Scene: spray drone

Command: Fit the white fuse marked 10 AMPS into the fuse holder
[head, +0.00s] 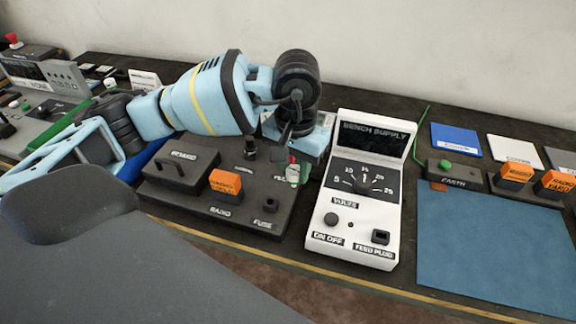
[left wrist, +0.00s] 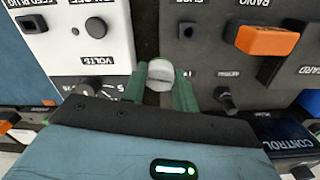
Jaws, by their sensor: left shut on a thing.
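My left gripper (head: 297,172) is shut on a small white cylinder, the fuse (head: 292,174), above the right part of the dark board (head: 240,217). In the left wrist view the fuse (left wrist: 160,74) sits between the green fingers of my left gripper (left wrist: 161,88), its round pale end showing. No marking on it can be read. The fuse holder (head: 270,204) is a small dark socket above the FUSE label. It also shows in the left wrist view as a socket (left wrist: 187,31), apart from the fuse and open. My right gripper is not in view.
The white bench supply (head: 355,200) stands close to the right of the board. An orange radio plug (head: 225,183) and a dark handled block (head: 181,167) are on the board. A blue mat (head: 490,250) lies clear at the right.

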